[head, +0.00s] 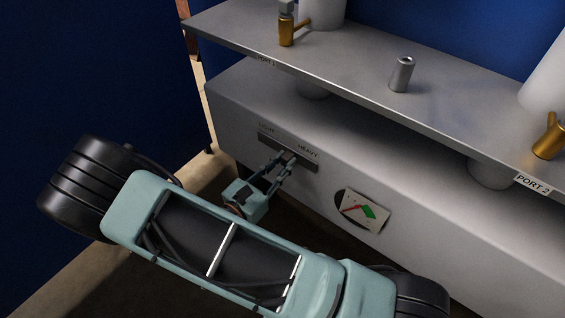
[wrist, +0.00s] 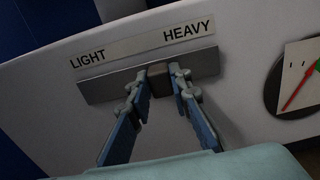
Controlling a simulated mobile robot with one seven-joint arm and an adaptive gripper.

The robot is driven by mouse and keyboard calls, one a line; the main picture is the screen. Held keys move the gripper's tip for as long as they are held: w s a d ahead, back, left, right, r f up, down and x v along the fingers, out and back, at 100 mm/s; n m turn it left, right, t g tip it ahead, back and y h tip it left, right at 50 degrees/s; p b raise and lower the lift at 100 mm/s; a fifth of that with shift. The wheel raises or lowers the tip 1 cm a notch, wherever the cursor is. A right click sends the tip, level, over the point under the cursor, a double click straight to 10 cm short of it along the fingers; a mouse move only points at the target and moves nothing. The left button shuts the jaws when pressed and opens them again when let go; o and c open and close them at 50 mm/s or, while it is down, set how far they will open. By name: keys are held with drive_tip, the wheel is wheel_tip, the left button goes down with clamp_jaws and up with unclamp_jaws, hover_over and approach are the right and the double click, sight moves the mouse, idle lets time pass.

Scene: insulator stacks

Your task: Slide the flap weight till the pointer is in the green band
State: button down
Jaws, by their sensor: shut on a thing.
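The flap weight is a small dark block (wrist: 160,80) on a grey slide rail (wrist: 105,86) under the LIGHT and HEAVY labels in the wrist view. It sits right of the rail's middle, toward HEAVY. My gripper (wrist: 165,82) is shut on it, a finger on each side. In the head view my gripper (head: 283,160) reaches the rail from below left. The dial (head: 362,209) is to the right of the rail. Its red pointer (head: 355,209) is left of the green band (head: 369,212) and outside it. The wrist view cuts off most of the dial.
A shelf (head: 350,62) overhangs the panel. It bears a small metal cylinder (head: 401,74), brass fittings (head: 287,29) and white columns. A blue wall (head: 90,60) stands at the left. The panel front between rail and dial is clear.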

drive_tip(key=s+d, duration=0.1)
drive_tip(key=s+d+p, duration=0.1)
drive_tip(key=shift+s+d, duration=0.15)
drive_tip(key=shift+d, duration=0.2)
drive_tip(key=c, duration=1.8)
unclamp_jaws()
drive_tip(key=shift+o, duration=0.2)
drive_tip(key=v, duration=1.2)
